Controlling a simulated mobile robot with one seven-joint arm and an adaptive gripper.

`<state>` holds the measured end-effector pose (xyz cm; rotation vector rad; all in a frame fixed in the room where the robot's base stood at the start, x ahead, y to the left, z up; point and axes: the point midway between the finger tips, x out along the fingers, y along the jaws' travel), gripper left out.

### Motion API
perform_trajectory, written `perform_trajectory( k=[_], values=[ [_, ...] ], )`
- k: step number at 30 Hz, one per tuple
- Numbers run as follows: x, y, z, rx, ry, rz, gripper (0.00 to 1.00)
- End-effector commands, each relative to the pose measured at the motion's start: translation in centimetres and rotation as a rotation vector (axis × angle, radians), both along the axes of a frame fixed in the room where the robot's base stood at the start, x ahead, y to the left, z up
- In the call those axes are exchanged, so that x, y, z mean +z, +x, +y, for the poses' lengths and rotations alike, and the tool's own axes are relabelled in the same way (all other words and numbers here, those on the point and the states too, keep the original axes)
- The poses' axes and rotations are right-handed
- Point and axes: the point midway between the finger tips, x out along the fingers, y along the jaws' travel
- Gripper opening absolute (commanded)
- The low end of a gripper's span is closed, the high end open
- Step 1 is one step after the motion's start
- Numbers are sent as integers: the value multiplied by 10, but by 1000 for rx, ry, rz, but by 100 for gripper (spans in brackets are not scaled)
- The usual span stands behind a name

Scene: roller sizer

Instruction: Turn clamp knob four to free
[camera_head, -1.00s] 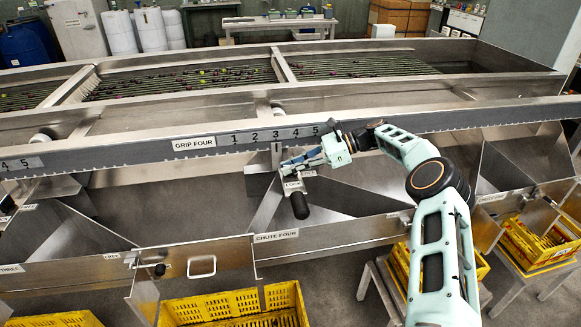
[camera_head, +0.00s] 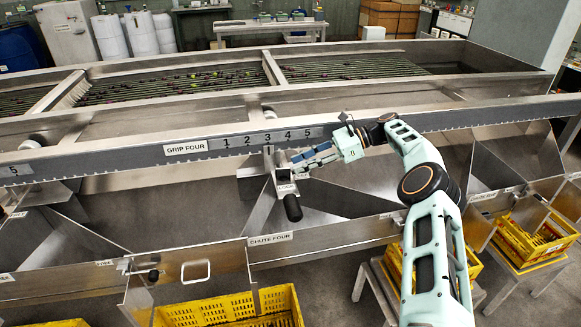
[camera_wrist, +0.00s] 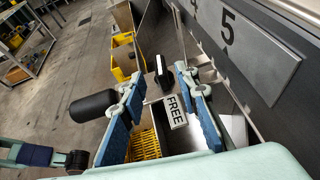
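In the head view my gripper (camera_head: 297,163) is just right of the clamp bracket (camera_head: 268,158), below the GRIP FOUR scale (camera_head: 185,148). A small white label (camera_head: 286,188) sits on the clamp above a black handle (camera_head: 292,208); the handle also shows in the wrist view (camera_wrist: 92,105).
The long grey rail (camera_head: 120,160) with numbers runs just above my gripper. The metal CHUTE FOUR panel (camera_head: 320,228) lies below. Yellow crates (camera_head: 190,312) stand under the chutes. Open space lies in front of the rail, around the black handle.

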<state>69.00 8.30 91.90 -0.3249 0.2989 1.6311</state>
Motion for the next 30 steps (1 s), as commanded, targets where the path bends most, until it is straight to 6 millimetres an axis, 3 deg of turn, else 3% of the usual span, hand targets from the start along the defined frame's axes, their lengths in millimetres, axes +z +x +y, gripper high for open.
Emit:
perform_trajectory(
  k=[14,20,25,30],
  values=[
    [5,0,-13,1,1,0,29],
    [5,-1,-3,39,-47,-40,48],
    [2,-6,22,217,-253,-243,51],
    [8,-8,33,504,-501,-511,51]
  ],
)
